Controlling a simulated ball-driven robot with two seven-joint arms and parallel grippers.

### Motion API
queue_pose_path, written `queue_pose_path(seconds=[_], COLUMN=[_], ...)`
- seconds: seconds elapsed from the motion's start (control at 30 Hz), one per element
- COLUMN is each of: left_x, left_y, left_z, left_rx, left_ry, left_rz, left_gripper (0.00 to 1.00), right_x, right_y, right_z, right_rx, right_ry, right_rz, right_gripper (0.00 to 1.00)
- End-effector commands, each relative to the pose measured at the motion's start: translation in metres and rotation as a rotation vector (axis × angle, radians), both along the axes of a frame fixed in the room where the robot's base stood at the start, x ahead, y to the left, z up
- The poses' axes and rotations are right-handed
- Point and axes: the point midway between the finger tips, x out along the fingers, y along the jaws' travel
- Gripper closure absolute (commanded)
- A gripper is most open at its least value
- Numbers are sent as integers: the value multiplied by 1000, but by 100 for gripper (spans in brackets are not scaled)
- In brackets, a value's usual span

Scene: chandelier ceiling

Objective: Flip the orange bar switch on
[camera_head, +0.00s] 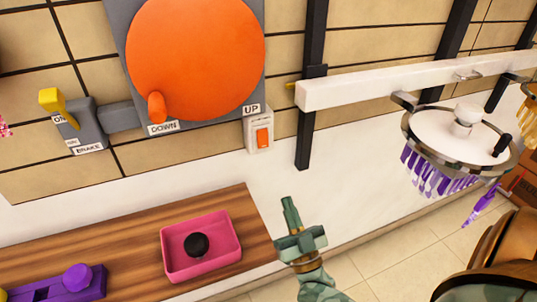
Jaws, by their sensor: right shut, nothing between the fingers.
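The orange bar switch (263,138) is a small upright orange bar on a pale wall plate (252,124). It sits on the tan wall, to the lower right of a large orange disc. I cannot tell from its tilt whether it is on or off. My right gripper (288,202) is green, comes in from the bottom and points up. It is shut and empty, below and slightly right of the switch in the picture, with a clear gap between them. My left gripper is not in view.
The orange disc (195,55) has a knob by a DOWN label; an UP label is above the switch. A yellow brake lever (52,101) is at left. A wooden counter (130,240) holds a pink tray (203,270). A chandelier (462,135) hangs right, near a white beam (390,83).

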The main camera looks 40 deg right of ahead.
Motion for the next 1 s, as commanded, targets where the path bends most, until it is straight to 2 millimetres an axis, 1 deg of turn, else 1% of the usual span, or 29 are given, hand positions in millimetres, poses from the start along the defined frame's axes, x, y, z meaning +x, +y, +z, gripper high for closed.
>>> queue_pose_path(seconds=[0.03, 0.1, 0.5, 0.6, 0.73, 0.83, 1.0], left_x=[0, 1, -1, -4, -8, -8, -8], left_y=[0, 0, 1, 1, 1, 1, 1], left_z=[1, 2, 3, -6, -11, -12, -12], left_rx=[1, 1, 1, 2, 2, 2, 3], left_ry=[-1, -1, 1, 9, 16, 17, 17], left_rz=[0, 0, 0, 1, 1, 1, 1], left_gripper=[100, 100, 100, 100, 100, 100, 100], right_x=[9, 21, 89, 105, 119, 125, 127], right_y=[-2, -5, -21, -25, -28, -30, -30], right_z=[8, 17, 67, 60, 58, 58, 59], right_rx=[0, 0, -1, -1, 0, 0, 0], right_ry=[-4, -4, -3, 1, 2, 2, 1], right_rz=[-1, 0, 0, 0, 0, 0, 0], right_gripper=[100, 100, 100, 100, 100, 100, 100])
